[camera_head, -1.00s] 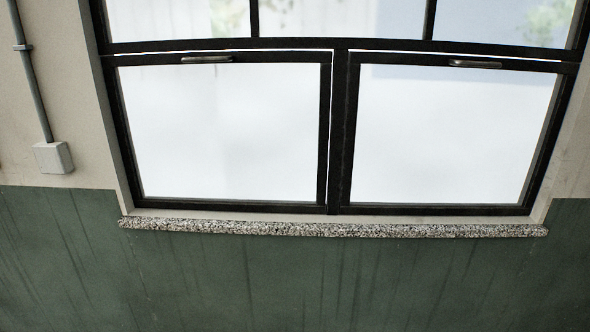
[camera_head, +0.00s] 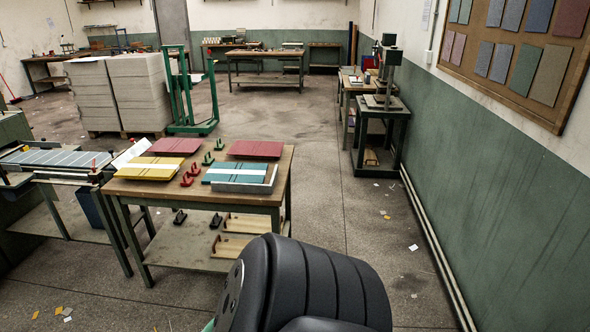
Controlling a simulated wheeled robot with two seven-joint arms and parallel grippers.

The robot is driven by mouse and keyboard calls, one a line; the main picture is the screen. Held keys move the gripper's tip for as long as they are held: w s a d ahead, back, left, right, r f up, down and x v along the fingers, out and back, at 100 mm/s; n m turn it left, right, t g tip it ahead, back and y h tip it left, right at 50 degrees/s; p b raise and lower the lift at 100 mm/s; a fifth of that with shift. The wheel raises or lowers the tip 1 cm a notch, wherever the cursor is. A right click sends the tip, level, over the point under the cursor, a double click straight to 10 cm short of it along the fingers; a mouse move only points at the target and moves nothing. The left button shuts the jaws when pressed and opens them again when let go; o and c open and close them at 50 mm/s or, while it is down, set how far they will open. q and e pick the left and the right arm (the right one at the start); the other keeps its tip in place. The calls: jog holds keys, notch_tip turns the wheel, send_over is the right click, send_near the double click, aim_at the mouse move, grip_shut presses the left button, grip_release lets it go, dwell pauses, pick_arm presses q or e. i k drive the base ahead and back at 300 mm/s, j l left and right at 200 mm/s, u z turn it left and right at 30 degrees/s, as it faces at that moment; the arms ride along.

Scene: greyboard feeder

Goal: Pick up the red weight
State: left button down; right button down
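Small red weights (camera_head: 187,180) stand in a short row on the near wooden table (camera_head: 205,201), between a yellow board stack and a teal one. They are small in the picture, and I cannot tell their exact number. Two green weights (camera_head: 208,159) stand just behind them. Neither of my grippers is in view. Only a black part of my own arm shows at the bottom centre, in front of the table's near right side.
Yellow boards (camera_head: 150,168), red boards (camera_head: 255,149) and teal boards (camera_head: 234,171) lie around the weights. A feeder machine (camera_head: 60,160) stands left of the table. A green pallet truck (camera_head: 190,95) and grey board stacks (camera_head: 135,90) stand behind. The floor right of the table is mostly clear.

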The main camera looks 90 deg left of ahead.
aim_at(186, 182)
jog(key=u, duration=3.55)
